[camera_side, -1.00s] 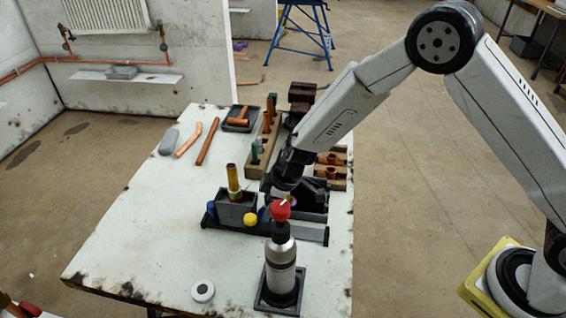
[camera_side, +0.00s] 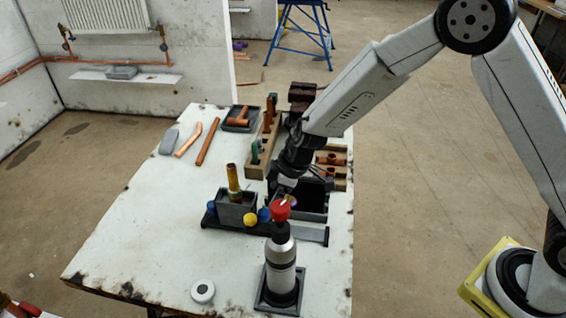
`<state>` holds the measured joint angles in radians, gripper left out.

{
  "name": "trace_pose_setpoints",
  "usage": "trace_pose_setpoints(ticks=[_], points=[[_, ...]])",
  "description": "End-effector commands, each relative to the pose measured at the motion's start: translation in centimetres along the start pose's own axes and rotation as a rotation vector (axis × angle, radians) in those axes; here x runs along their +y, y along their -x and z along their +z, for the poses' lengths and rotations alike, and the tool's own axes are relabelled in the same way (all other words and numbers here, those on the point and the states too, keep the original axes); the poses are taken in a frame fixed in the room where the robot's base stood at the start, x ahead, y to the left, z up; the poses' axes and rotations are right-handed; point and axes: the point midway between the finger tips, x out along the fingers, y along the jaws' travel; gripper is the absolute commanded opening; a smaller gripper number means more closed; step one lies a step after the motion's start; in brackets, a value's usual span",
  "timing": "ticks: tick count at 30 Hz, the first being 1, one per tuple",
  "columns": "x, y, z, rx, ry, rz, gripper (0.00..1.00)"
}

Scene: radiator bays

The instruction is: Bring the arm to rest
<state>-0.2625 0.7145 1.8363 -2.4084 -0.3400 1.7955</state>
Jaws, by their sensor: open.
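My gripper (camera_side: 288,186) is above the right part of the white bench (camera_side: 150,235), beside the dark open box and behind the red-topped canister. It is open, and I see nothing held in it. Its fingers are small in the picture and partly merge with the dark box behind. My arm slopes down to it from the upper right.
The upright canister (camera_side: 281,265) stands close in front of the gripper on a dark square base. A grey holder (camera_side: 236,212) with a brass piece stands left, the dark box (camera_side: 314,205) right. Wooden racks with copper fittings stand behind.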

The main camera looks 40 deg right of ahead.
Motion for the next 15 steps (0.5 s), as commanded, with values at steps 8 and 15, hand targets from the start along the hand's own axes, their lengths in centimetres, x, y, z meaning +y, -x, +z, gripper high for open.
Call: trace_pose_setpoints(ticks=[8, 15], points=[[0.6, 1.3, -0.1, 0.045, -0.039, 0.035, 0.78], [1.8, 3.5, 0.1, 0.106, -0.111, 0.106, 0.78]])
